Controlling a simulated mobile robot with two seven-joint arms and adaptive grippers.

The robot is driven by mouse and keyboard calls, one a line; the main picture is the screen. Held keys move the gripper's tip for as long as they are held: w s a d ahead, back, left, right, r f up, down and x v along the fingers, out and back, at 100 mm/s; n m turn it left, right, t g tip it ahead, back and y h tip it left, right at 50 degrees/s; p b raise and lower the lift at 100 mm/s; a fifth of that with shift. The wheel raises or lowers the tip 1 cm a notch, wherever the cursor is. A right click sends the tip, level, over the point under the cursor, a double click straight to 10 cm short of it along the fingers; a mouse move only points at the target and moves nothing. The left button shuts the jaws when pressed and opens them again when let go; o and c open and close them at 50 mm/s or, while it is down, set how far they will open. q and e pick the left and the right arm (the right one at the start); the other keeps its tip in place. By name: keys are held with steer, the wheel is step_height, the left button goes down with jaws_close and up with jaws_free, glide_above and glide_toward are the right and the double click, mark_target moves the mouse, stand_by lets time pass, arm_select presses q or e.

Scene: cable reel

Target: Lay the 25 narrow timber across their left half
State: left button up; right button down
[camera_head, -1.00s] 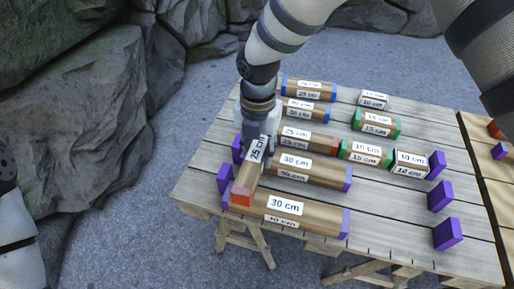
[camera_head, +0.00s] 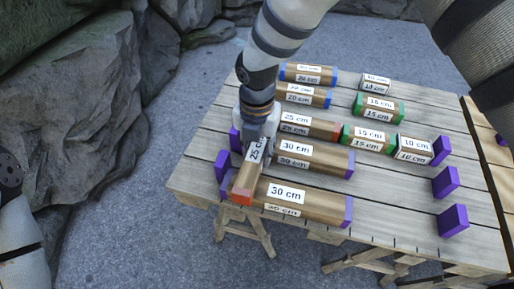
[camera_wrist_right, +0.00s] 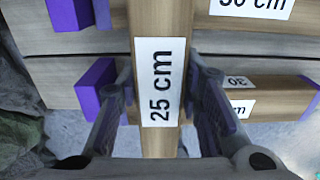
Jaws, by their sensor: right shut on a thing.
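My right gripper (camera_head: 257,140) is shut on the narrow 25 cm timber (camera_head: 246,178), which has a red end facing the front. It also shows in the wrist view (camera_wrist_right: 158,30), with a finger on each side of its label. The timber lies crosswise over the left parts of the two 30 cm timbers, the front one (camera_head: 325,206) and the rear one (camera_head: 325,161). I cannot tell whether it touches them. Both 30 cm timbers lie parallel, left to right, with purple right ends; their left ends are partly hidden. My left gripper is out of view.
Purple blocks stand at the table's left (camera_head: 222,165) and right (camera_head: 453,220). Behind lie a red-ended 25 cm timber (camera_head: 336,130), blue-ended 20 cm timbers (camera_head: 329,77), green-ended 15 cm timbers (camera_head: 400,112) and 10 cm timbers (camera_head: 429,150).

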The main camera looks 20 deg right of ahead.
steer(key=shift+f, duration=0.35)
steer(key=c, duration=1.1)
jaws_free()
steer(key=shift+o, duration=0.2)
